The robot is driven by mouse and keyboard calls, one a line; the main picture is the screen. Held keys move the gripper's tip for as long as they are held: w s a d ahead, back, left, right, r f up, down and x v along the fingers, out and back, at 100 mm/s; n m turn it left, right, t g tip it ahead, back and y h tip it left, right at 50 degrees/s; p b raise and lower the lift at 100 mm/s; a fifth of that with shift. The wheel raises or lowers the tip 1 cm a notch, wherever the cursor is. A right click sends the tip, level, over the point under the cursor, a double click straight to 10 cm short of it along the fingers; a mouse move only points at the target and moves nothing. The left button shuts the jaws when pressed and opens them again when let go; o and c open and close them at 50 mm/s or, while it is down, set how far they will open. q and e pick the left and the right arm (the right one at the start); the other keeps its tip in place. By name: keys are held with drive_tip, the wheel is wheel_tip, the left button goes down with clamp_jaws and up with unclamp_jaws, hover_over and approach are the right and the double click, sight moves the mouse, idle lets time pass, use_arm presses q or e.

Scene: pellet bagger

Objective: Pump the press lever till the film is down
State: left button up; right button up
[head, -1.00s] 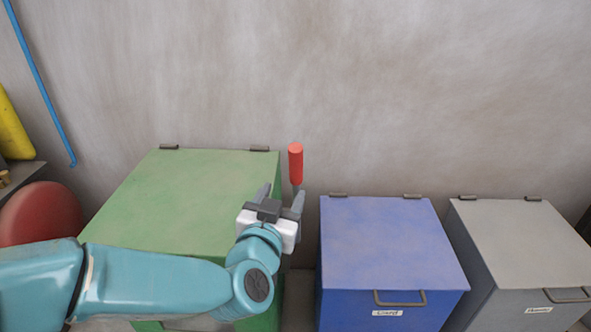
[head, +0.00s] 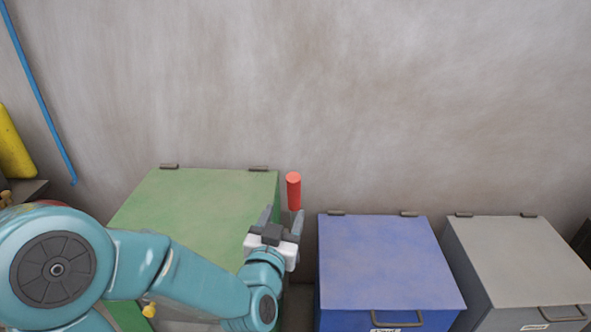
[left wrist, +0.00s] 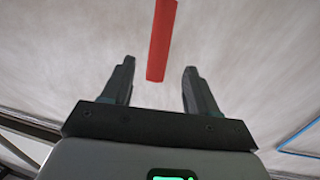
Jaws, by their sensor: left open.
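The press lever shows as a red upright handle (head: 294,191) between the green box and the blue box, in front of the wall. My left gripper (head: 283,219) is open just below and in front of the handle, fingers pointing toward the wall. In the left wrist view the red handle (left wrist: 161,38) lies ahead, between the lines of the two open fingers (left wrist: 158,82), with its near end close to the fingertips. Nothing is gripped. The lever's lower part is hidden behind my gripper. No film can be made out. My right gripper is not in view.
A green box (head: 205,205) stands to the left, partly behind my arm. A blue box (head: 380,255) and a grey box (head: 515,255) with front handles stand to the right. A yellow cylinder (head: 14,145) and a blue pipe (head: 42,105) are at far left.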

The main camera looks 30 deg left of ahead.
sight(292, 196)
use_arm(q)
drive_tip(key=p+x, duration=0.3)
drive_tip(key=x, duration=0.6)
drive_tip(key=shift+w+p, duration=0.3)
drive_tip(key=shift+p, duration=0.1)
drive_tip(key=shift+w+a, duration=0.3)
drive_tip(key=shift+w, duration=0.2)
drive_tip(key=shift+w+a, duration=0.1)
drive_tip(key=shift+w, duration=0.2)
drive_tip(key=shift+s, duration=0.1)
clamp_jaws()
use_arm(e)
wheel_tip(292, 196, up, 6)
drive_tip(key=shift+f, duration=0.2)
